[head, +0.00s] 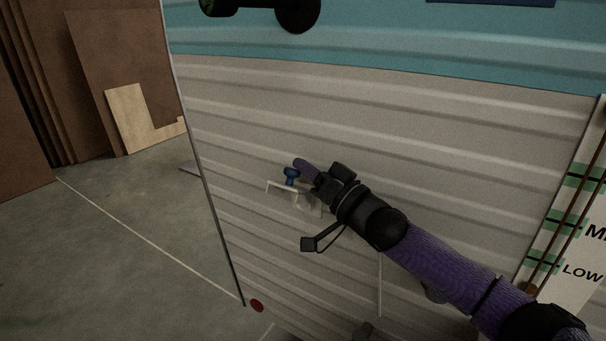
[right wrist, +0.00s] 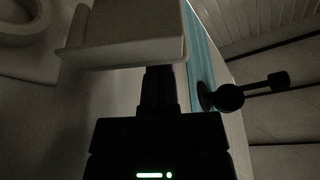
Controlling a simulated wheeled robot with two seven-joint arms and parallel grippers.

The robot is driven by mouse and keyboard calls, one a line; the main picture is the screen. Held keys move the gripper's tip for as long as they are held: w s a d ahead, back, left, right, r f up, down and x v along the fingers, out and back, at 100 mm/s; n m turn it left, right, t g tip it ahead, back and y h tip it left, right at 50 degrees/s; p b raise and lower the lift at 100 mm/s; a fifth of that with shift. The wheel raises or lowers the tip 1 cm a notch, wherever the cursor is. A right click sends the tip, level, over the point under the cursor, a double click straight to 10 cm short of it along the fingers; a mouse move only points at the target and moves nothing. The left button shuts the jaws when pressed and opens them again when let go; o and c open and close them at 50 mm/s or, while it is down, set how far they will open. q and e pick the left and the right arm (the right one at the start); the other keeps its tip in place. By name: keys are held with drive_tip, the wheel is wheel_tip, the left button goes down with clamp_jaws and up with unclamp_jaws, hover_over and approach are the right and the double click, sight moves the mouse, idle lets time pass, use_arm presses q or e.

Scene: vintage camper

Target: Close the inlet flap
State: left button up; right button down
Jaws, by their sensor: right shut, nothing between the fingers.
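In the right wrist view a pale, thick-edged panel, apparently the flap (right wrist: 125,40), stands out at the top. My shut, empty right fingers (right wrist: 159,88) reach up to its lower edge there. I cannot tell whether they touch it. The flap's exact angle is unclear. My left gripper is out of view.
A white gauge board (head: 572,235) marked "LOW" is at the right. Dark round fittings (head: 297,12) stick out from the teal band above. Brown boards (head: 125,75) lean at the back left. The concrete floor (head: 120,220) left of the camper is clear.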

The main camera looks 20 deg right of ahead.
drive_tip(key=shift+w+a+r, duration=0.15)
drive_tip(key=shift+w, duration=0.05)
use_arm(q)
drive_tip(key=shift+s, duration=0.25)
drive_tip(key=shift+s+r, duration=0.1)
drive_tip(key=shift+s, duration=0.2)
